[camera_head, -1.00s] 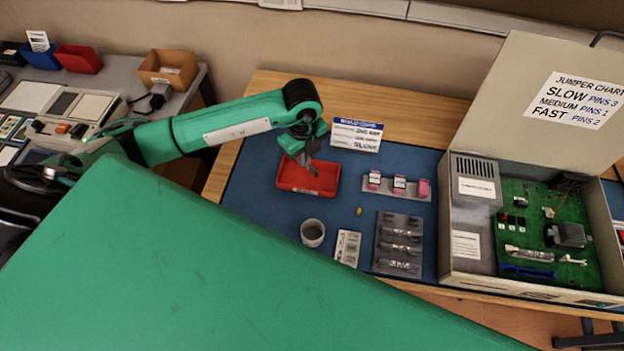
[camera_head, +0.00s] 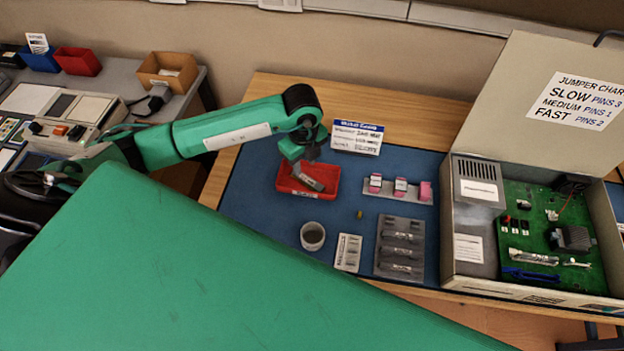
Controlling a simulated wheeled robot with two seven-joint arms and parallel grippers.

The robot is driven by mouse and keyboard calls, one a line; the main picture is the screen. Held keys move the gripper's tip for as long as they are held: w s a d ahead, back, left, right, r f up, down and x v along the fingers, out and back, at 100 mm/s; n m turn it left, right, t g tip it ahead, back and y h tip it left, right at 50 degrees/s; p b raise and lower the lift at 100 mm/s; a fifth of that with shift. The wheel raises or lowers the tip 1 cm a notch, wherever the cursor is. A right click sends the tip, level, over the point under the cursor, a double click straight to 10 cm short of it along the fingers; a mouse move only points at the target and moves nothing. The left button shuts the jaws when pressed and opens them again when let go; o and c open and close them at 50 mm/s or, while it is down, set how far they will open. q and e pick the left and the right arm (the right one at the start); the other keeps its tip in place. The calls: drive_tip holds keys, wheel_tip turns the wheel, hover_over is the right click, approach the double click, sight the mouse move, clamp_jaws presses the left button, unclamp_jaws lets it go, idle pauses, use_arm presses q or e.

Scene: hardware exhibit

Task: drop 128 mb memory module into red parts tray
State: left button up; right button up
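The red parts tray (camera_head: 283,187) sits on the blue mat toward its back left. A grey module with a pale label (camera_head: 310,183), likely the memory module, lies tilted inside the tray; its label print is too small to read. My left gripper (camera_head: 305,160) is just above the tray, pointing down. Its fingers appear spread, and the module shows below them. The arm partly hides the module's upper end. My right gripper is not in view.
A grey cup (camera_head: 312,236), a pale card (camera_head: 348,252), a grey rack (camera_head: 400,246) and a holder with pink blocks (camera_head: 399,189) stand on the mat. A sign (camera_head: 357,137) stands behind the tray. An open case with a green board (camera_head: 540,225) is at right.

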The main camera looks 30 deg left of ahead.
use_arm(q)
wheel_tip(320, 180, up, 13)
drive_tip(key=b, duration=0.3)
idle(0.5)
